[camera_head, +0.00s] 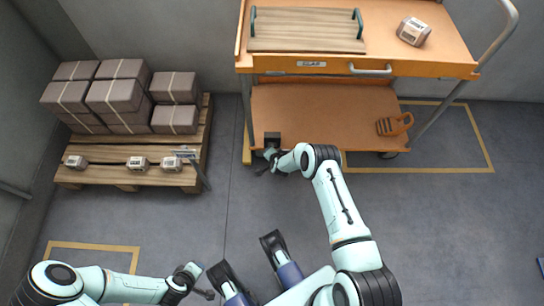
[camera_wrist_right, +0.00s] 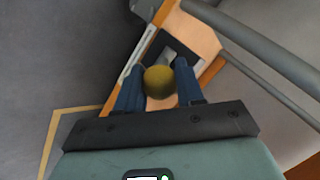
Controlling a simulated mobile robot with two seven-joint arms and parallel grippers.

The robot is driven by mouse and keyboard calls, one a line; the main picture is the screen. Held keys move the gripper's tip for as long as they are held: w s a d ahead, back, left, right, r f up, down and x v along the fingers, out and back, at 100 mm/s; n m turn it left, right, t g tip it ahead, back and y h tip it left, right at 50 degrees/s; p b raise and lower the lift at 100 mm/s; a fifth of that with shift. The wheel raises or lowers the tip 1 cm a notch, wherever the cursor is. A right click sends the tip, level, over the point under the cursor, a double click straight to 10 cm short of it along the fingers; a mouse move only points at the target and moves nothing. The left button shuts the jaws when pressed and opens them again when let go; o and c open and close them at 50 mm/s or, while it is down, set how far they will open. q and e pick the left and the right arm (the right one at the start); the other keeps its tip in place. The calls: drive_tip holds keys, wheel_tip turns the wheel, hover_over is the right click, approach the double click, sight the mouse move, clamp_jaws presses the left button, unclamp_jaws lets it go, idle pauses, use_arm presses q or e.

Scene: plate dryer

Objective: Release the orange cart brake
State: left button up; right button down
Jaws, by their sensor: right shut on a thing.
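The orange cart (camera_head: 410,70) stands at the top right of the head view. At its lower left corner is a small dark block (camera_head: 272,138). My right gripper (camera_head: 266,157) is just in front of this block. In the right wrist view, my right gripper (camera_wrist_right: 160,78) has its dark blue fingers on either side of a round yellow knob (camera_wrist_right: 159,84) and is shut on it. A grey metal piece (camera_wrist_right: 168,58) shows behind the knob, in front of a dark plate. My left gripper (camera_head: 203,291) is low over the floor at the bottom left, away from the cart; its fingers are too small to read.
A wooden pallet (camera_head: 193,153) with stacked brown boxes (camera_head: 118,95) stands left of the cart. A slatted wooden board (camera_head: 305,38) and a small box (camera_head: 413,31) are on the cart top.

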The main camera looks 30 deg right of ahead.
use_arm(q)
drive_tip(key=shift+w+a, duration=0.1)
drive_tip(key=shift+w, duration=0.05)
use_arm(e)
drive_tip(key=shift+r, duration=0.15)
drive_tip(key=c, duration=0.7)
unclamp_jaws()
drive_tip(key=shift+w, duration=0.1)
drive_tip(key=shift+c, duration=0.2)
drive_tip(key=shift+d, duration=0.1)
use_arm(q)
drive_tip(key=s+d+r+g+p, duration=0.1)
drive_tip(key=s+d+r+p, duration=0.1)
drive_tip(key=s+r, duration=0.1)
drive_tip(key=s+d+r+g+h+p, duration=0.1)
drive_tip(key=s+d+r+p, duration=0.1)
drive_tip(key=s, duration=0.3)
drive_tip(key=shift+s+r+m+p, duration=0.15)
drive_tip(key=shift+r+m+p, duration=0.15)
drive_tip(key=shift+r+p, duration=0.3)
use_arm(e)
drive_tip(key=v, duration=1.3)
drive_tip(key=shift+r, duration=0.25)
